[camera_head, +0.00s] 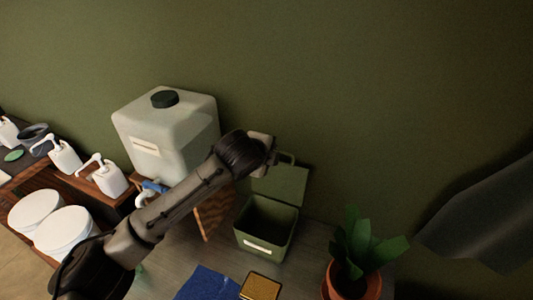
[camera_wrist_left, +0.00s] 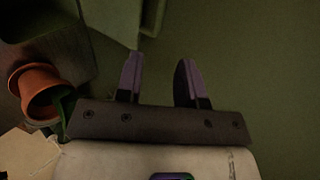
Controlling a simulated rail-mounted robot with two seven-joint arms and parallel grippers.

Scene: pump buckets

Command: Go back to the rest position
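My left arm reaches in from the lower left in the head view, across the front of the white tank. Its wrist end is above the raised lid (camera_head: 281,184) of a green bin (camera_head: 264,243). My left gripper (camera_wrist_left: 159,78) shows in the left wrist view with its two fingers apart and nothing between them. Plain green surface lies behind the fingers. The fingertips are hard to make out in the head view. My right gripper is in neither view.
A white tank (camera_head: 176,125) with a black cap stands against the green wall. White pump bottles (camera_head: 108,177) and two white buckets (camera_head: 64,234) are at left. A potted plant (camera_head: 357,250), a blue cloth (camera_head: 206,284) and a yellow-topped block (camera_head: 260,286) are in front. A dark grey shape (camera_head: 490,220) is at right.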

